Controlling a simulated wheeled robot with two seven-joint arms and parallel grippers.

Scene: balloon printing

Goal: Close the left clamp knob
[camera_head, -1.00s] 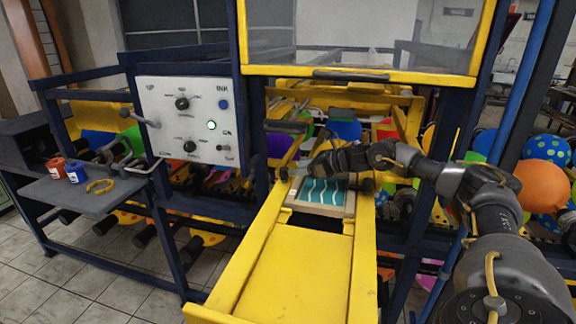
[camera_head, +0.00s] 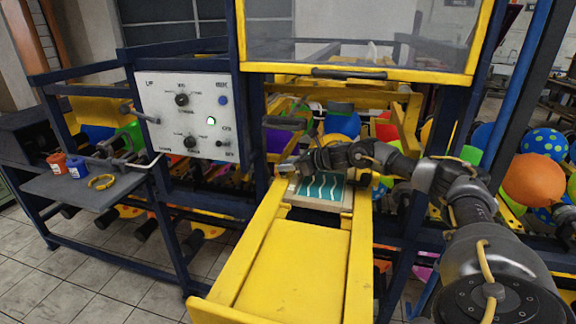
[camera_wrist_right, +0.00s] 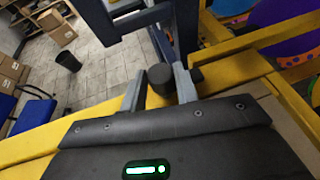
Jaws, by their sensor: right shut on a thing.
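The left clamp knob (camera_wrist_right: 160,78) is a dark, short cylinder on the yellow frame. In the right wrist view it sits between the two grey fingers of my right gripper (camera_wrist_right: 160,88), which is shut on it. In the head view my right gripper (camera_head: 287,168) reaches in from the right, at the left edge of the printing frame, and hides the knob there. The wooden printing frame (camera_head: 318,205) holds a teal plate with white wavy lines (camera_head: 322,188). My left gripper is not in view.
A control panel (camera_head: 187,116) with knobs and a lit green button stands to the left. A grey shelf (camera_head: 100,195) holds red and blue cups and a yellow ring. The yellow guard (camera_head: 360,72) is above the frame. Balloons (camera_head: 534,180) fill the right side.

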